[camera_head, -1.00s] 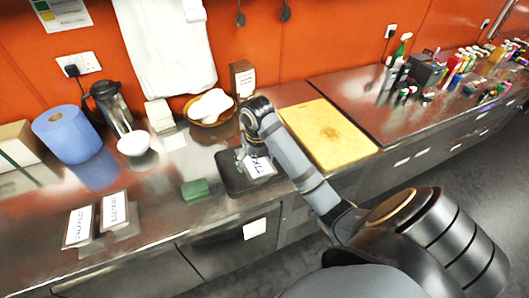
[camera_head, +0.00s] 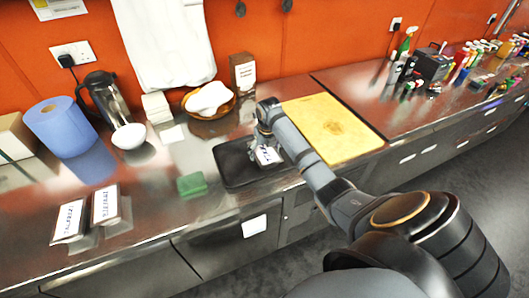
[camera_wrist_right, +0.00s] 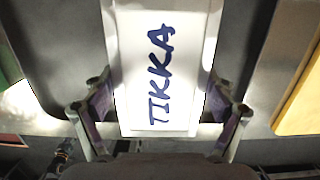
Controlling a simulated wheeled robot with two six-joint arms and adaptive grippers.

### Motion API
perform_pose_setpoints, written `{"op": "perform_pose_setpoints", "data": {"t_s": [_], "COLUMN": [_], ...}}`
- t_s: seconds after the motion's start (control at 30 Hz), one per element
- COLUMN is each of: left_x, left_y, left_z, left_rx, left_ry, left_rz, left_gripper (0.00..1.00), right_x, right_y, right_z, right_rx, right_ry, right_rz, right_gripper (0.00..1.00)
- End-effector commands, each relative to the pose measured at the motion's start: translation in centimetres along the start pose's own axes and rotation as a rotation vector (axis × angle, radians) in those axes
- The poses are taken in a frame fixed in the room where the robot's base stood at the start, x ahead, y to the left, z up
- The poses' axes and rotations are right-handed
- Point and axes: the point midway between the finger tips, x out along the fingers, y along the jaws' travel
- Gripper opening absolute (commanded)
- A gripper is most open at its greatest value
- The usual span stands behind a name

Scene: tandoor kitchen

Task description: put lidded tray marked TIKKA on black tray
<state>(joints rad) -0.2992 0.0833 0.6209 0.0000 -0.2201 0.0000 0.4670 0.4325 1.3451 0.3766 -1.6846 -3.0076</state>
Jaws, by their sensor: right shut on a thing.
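The lidded tray marked TIKKA (camera_head: 268,155) has a white top with blue lettering. It also fills the middle of the right wrist view (camera_wrist_right: 160,60). My right gripper (camera_head: 264,141) is shut on it, with a finger at each side in the wrist view (camera_wrist_right: 160,112). The black tray (camera_head: 232,167) lies flat on the steel counter. The TIKKA tray is over its right part; I cannot tell whether it touches the surface. The black tray shows as dark grey around it in the wrist view (camera_wrist_right: 62,50). My left gripper is not in view.
A green sponge (camera_head: 192,185) lies left of the black tray, and a yellow cutting board (camera_head: 333,130) lies to its right. Two other labelled trays (camera_head: 70,220) (camera_head: 106,205) stand at the front left. A basket (camera_head: 209,103) and brown box (camera_head: 243,73) stand behind.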

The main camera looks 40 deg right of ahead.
Motion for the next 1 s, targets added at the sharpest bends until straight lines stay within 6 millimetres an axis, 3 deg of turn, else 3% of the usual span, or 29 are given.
{"op": "perform_pose_setpoints", "data": {"t_s": [0.37, 0.4, 0.5, 0.83, 1.0], "left_x": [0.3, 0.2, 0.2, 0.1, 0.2], "left_y": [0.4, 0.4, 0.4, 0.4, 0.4], "left_z": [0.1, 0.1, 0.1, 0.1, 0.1], "left_rx": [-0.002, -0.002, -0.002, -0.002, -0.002], "left_ry": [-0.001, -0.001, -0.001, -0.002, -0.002], "left_rz": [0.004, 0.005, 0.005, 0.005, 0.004], "left_gripper": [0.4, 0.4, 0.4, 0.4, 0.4], "right_x": [0.8, 0.7, 0.7, 0.6, -1.0], "right_y": [0.0, 0.0, 0.0, 0.0, 0.0], "right_z": [-0.1, -0.1, -0.1, -0.1, 0.1], "right_rx": [-0.001, -0.001, -0.001, -0.001, -0.001], "right_ry": [-0.003, -0.002, -0.001, -0.001, -0.006], "right_rz": [0.0, 0.0, 0.0, 0.0, 0.0], "right_gripper": [0.37, 0.87, 1.0, 1.0, 1.0]}}
